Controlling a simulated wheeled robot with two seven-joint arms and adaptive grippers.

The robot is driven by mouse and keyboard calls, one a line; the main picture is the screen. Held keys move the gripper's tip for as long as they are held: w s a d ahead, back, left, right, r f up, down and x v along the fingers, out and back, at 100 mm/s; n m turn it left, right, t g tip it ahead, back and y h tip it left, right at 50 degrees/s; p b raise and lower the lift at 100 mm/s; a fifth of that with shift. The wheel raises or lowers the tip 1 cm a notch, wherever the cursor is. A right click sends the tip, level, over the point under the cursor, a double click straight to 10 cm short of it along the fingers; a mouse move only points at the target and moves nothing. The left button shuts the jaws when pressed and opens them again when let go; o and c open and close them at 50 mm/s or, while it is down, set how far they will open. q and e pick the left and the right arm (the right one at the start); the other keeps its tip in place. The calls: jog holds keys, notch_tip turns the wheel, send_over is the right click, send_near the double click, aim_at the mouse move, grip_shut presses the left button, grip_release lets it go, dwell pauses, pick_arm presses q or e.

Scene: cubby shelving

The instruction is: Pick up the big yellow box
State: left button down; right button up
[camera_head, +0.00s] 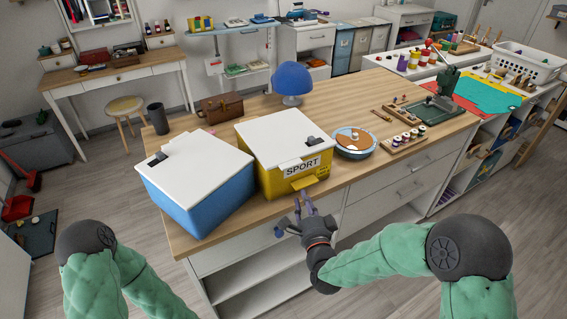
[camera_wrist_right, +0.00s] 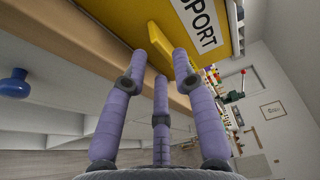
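The big yellow box (camera_head: 287,163) has a white lid and a SPORT label, and stands on the wooden worktop near its front edge. A yellow handle tab (camera_head: 305,182) sticks out below the label. My right gripper (camera_head: 304,203) is just in front of this tab. In the right wrist view, the open purple fingers (camera_wrist_right: 160,75) point at the yellow box (camera_wrist_right: 205,45), with its yellow tab (camera_wrist_right: 160,48) between the upper fingertips. I cannot tell whether they touch it. My left arm is at the lower left, but its gripper is out of view.
A blue box (camera_head: 205,195) with a white lid stands close to the left of the yellow one. A round blue bowl (camera_head: 354,143) is to the right, and a blue lamp (camera_head: 292,80) and brown case (camera_head: 221,106) are behind. White drawers (camera_head: 405,190) are below the worktop.

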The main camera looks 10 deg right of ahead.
aim_at(298, 182)
jog(key=w+b, duration=0.2)
jog(key=w, duration=0.3)
jog(key=shift+w+f, duration=0.1)
jog(key=shift+f, duration=0.1)
jog(key=shift+c, duration=0.3)
grip_shut()
jog(key=shift+r, duration=0.25)
